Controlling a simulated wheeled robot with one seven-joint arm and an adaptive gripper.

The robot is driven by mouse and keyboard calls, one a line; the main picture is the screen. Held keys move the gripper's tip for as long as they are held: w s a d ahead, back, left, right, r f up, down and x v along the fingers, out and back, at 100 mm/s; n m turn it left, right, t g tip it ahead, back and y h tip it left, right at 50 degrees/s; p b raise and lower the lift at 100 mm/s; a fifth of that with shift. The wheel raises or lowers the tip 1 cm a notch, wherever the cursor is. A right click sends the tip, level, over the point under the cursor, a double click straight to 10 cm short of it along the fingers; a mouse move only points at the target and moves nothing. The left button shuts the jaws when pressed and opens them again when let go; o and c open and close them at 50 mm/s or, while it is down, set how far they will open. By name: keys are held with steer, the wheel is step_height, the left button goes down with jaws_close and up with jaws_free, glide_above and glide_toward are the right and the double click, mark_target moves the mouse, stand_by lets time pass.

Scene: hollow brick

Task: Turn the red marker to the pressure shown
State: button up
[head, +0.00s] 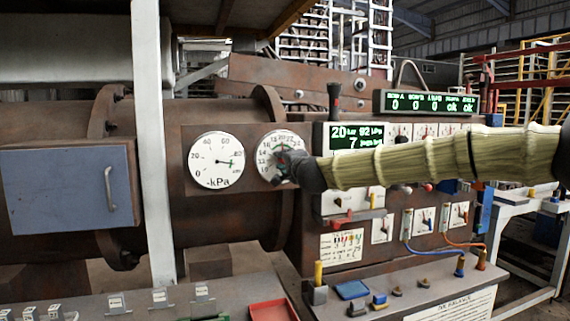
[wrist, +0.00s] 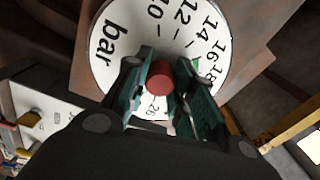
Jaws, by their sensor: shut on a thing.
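The white bar dial (head: 268,143) is mounted on the rusty vessel, partly hidden behind my gripper (head: 288,167). In the wrist view the dial face (wrist: 118,35) shows "bar", numbers such as 10, 12, 14 and 16, and a bit of green at its right. The red knob of the marker (wrist: 159,77) is at the dial's middle, between the two green fingers of my gripper (wrist: 160,88), which is shut on it. A green and white display (head: 350,136) right of the dial reads about 20 and 92 kPa, with 7 below.
A second white dial (head: 215,160) marked -kPa sits left of the bar dial. A control bench (head: 370,265) with switches and cables lies below my arm.

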steer(key=shift+d+r, duration=0.1)
steer(key=shift+d, duration=0.05)
steer(key=o, duration=1.1)
steer(key=shift+d, duration=0.1)
steer(key=shift+c, duration=0.2)
steer(key=shift+s, duration=0.1)
steer(key=v, duration=1.1)
steer(key=shift+s, duration=0.35)
steer(key=shift+d, duration=0.1)
